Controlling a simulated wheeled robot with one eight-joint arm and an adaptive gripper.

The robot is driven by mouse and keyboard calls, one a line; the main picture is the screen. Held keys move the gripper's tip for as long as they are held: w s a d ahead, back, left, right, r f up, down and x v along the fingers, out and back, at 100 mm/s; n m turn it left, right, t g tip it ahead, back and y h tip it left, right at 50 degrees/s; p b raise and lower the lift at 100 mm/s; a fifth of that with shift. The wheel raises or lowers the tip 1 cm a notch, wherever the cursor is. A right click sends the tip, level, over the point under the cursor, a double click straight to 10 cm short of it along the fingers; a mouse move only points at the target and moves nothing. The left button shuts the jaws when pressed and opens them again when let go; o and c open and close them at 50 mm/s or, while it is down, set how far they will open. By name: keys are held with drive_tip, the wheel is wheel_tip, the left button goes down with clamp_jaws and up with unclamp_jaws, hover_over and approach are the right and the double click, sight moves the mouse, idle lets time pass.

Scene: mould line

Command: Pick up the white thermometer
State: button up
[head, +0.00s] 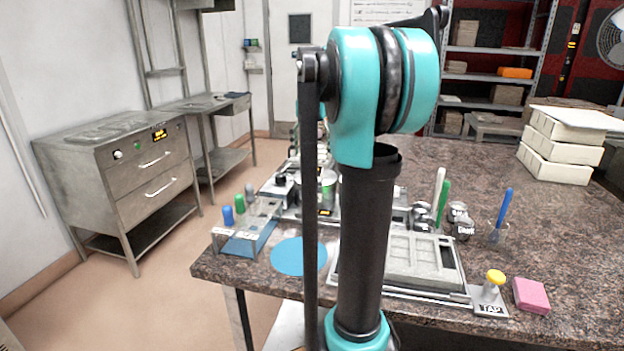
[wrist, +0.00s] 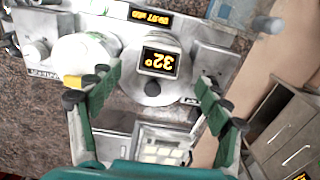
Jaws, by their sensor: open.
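In the wrist view, a pale round-bodied unit with a dark display (wrist: 161,62) reading 32° upside down lies between my fingers. It may be the thermometer, but I cannot tell it from a fixed dial. My gripper (wrist: 157,80) is open, its green fingers apart on either side of this unit, with no grip visible. In the head view my arm hides the gripper and part of the bench. A slim white upright stick (head: 439,188) stands beside a green one (head: 444,201) to the right of my arm; I cannot tell whether it is a thermometer.
A clear rack (head: 221,240) with coloured-top items stands at the table's left. A blue disc (head: 298,257), a grey mould tray (head: 424,262), a yellow-knobbed tap stamp (head: 493,281) and a pink block (head: 531,295) lie near the front. White boxes (head: 556,155) are stacked at right.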

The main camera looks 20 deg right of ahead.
sight(313, 169)
drive_tip(key=shift+w+d+f, duration=0.1)
drive_tip(key=shift+f, duration=1.65)
drive_tip(key=shift+w+d+f, duration=0.1)
drive_tip(key=shift+f, duration=1.6)
drive_tip(key=c, duration=1.3)
drive_tip(key=shift+o, duration=0.2)
drive_tip(key=shift+r, duration=0.15)
